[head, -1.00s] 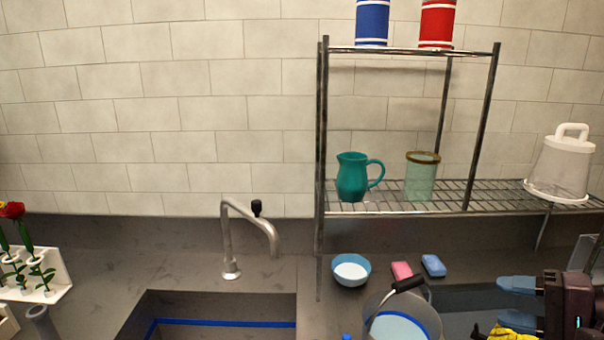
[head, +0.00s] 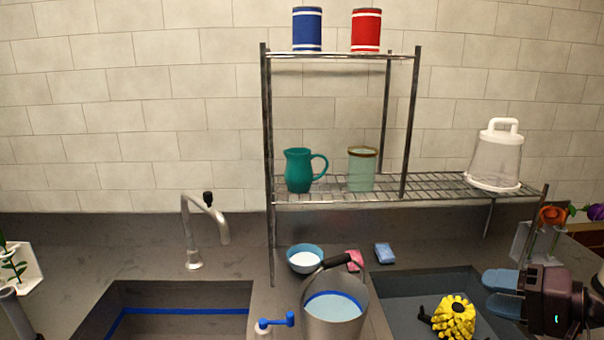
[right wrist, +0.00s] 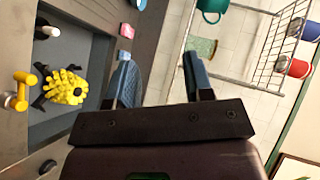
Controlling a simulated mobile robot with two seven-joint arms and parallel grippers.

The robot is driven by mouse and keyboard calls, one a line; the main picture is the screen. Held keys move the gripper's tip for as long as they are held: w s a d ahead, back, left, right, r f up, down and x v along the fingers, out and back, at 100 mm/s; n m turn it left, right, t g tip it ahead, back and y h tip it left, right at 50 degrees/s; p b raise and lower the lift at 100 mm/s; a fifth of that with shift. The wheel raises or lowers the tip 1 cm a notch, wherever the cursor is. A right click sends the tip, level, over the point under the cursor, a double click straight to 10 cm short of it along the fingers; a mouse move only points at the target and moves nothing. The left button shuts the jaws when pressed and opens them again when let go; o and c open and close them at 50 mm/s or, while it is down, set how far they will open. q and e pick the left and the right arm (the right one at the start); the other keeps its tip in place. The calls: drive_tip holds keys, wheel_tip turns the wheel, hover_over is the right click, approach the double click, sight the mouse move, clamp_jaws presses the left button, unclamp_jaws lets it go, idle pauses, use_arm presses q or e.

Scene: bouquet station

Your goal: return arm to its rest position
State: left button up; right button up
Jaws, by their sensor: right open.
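My right gripper (head: 500,294) is at the lower right of the head view, over the right side of the right basin. Its two blue fingers are apart with nothing between them. The right wrist view also shows the open, empty gripper (right wrist: 160,78). A yellow flower-like thing with black parts (head: 454,316) lies in the right basin, to the left of the gripper and apart from it; it shows in the right wrist view too (right wrist: 66,87). My left gripper is not in view.
A metal bucket (head: 335,310) with a raised handle stands between the left sink (head: 180,296) and the right basin (head: 395,290). A wire rack (head: 440,184) holds a teal pitcher (head: 300,170), a glass jar (head: 361,170) and a clear lidded container (head: 497,158). Flowers (head: 553,216) stand at the right.

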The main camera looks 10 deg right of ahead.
drive_tip(key=d+f+n+t+h, duration=0.2)
drive_tip(key=f+n+h, duration=0.2)
drive_tip(key=f, duration=0.5)
drive_tip(key=d+f+n+t+h, duration=0.1)
drive_tip(key=d+f+n+h, duration=0.25)
drive_tip(key=f, duration=0.45)
drive_tip(key=s+a+f+g+h, duration=0.1)
drive_tip(key=s+a+f, duration=0.4)
drive_tip(key=f, duration=0.3)
drive_tip(key=s+a+f+g+h, duration=0.1)
drive_tip(key=s+a+f, duration=0.5)
drive_tip(key=a+f, duration=0.2)
drive_tip(key=shift+s+a+f, duration=0.15)
drive_tip(key=shift+s+f, duration=0.1)
drive_tip(key=shift+f, duration=0.45)
drive_tip(key=shift+n, duration=0.25)
